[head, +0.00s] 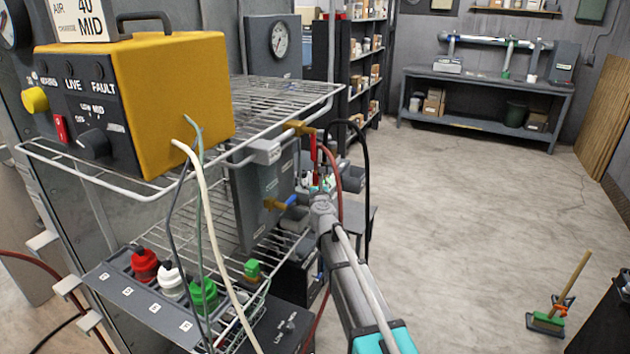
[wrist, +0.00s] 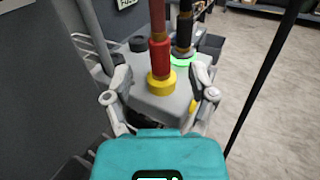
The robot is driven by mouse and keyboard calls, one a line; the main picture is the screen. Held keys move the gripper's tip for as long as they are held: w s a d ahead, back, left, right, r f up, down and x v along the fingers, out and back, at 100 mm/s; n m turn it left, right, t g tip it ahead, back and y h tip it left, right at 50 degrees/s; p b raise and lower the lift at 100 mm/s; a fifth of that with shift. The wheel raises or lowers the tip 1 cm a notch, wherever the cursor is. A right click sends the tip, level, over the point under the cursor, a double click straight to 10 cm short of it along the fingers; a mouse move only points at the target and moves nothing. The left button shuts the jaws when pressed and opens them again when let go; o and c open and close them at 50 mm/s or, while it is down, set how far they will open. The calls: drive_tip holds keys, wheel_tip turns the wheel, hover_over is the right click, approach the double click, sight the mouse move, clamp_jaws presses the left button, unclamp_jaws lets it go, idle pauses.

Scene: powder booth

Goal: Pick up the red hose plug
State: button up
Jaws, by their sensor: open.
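The red hose plug (wrist: 160,58) stands upright in the wrist view, with a yellow collar (wrist: 161,82) at its foot where it meets a light grey block (wrist: 150,105). My gripper (wrist: 160,88) is open, its fingers spread left and right of the plug's lower end with space on both sides. They do not look closed on it. In the head view a red upright part (head: 313,148), likely the same plug, shows beyond my gripper (head: 322,192). My arm and the shelf fittings hide much of that spot.
A black plug (wrist: 184,35) with a green ring (wrist: 183,62) stands close behind and right of the red one. A dark cap (wrist: 138,44) is on the block's left. Wire shelves (head: 245,215) and a yellow control box (head: 160,110) are at left. Open floor (head: 460,220) lies right.

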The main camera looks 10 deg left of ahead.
sight(316, 177)
idle(0.3)
drive_tip(key=shift+w+a, duration=0.25)
drive_tip(key=shift+w, duration=1.1)
drive_tip(key=shift+w+a, duration=0.2)
drive_tip(key=shift+w, duration=1.1)
clamp_jaws()
